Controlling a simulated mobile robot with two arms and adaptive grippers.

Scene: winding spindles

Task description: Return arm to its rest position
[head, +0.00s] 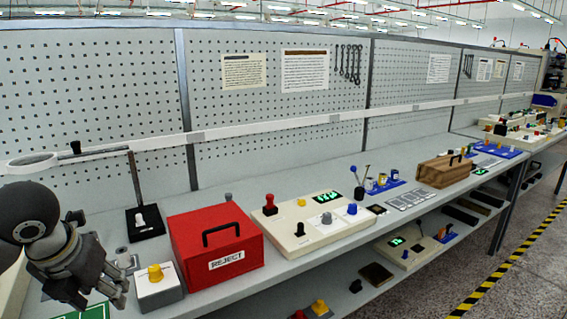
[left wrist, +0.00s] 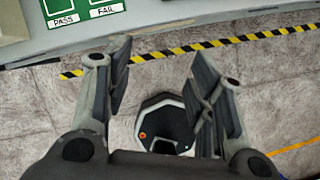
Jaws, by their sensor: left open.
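My left gripper (head: 95,290) is at the lower left of the head view, in front of the bench beside a white box with a yellow knob (head: 155,278). In the left wrist view the left gripper (left wrist: 165,85) is open, with nothing between its fingers. Below it are the floor and a dark, angular part that may be my own base. My right gripper is not in view.
A red REJECT box (head: 215,247) and a cream control panel (head: 312,222) stand on the bench. A lamp on a black stand (head: 145,222) is behind. A green PASS/FAIL board (left wrist: 85,10) lies near the bench edge. Yellow-black tape (left wrist: 190,48) marks the open floor.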

